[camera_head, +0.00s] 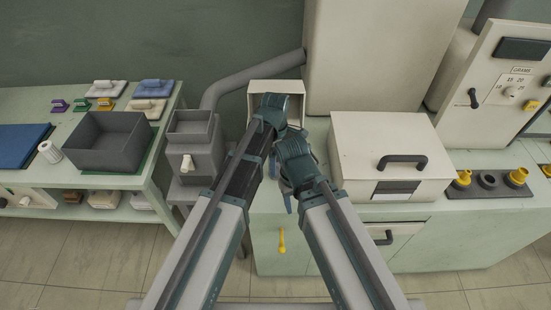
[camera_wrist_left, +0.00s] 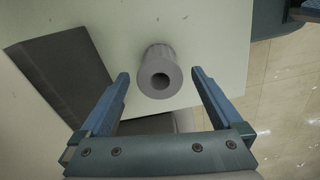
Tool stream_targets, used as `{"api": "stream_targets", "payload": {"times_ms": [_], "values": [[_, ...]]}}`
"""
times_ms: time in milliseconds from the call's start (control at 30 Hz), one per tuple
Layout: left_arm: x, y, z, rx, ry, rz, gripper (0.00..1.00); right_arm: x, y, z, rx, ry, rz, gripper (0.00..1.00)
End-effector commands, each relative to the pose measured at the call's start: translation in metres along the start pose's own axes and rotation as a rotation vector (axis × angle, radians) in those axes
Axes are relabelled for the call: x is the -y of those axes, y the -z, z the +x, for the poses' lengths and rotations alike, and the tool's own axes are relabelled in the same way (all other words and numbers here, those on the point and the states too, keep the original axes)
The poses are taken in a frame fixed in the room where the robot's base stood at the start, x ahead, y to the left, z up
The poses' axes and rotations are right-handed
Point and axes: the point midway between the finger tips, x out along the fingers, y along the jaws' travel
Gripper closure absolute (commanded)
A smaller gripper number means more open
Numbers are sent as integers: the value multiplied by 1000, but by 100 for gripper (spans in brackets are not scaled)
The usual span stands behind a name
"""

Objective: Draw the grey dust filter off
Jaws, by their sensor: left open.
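In the left wrist view the grey dust filter (camera_wrist_left: 159,72) is a short grey cylinder with a round hole in its end. It stands out from a pale green-white surface. My left gripper (camera_wrist_left: 160,76) is open, with one finger on each side of the filter and gaps between; I cannot tell how far the tips reach along it. In the head view my left gripper (camera_head: 272,112) is at the small open-fronted white box (camera_head: 262,88), and the filter is hidden behind my arms. My right gripper (camera_head: 298,165) is just below and right of the left one; its fingers are mostly hidden.
A white case with a black handle (camera_head: 403,162) stands right of my grippers. A grey hopper (camera_head: 192,130) is to the left. A yellow handle (camera_head: 282,241) sticks out from the cabinet front below. A large grey bin (camera_head: 110,150) stands on the left table.

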Motion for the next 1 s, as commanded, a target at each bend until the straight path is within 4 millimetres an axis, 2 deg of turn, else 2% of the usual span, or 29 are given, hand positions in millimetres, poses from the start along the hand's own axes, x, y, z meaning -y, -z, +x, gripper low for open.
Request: {"api": "stream_targets", "payload": {"times_ms": [33, 200, 633, 1000], "values": [[0, 0, 15, 0, 0, 0, 0, 1, 1, 15, 0, 0, 0, 50], [0, 0, 33, 0, 0, 0, 0, 3, 2, 32, 0, 0, 0, 50], [0, 0, 37, 0, 0, 0, 2, 4, 2, 37, 0, 0, 0, 50], [0, 0, 37, 0, 0, 0, 68, 4, 2, 37, 0, 0, 0, 50]]}}
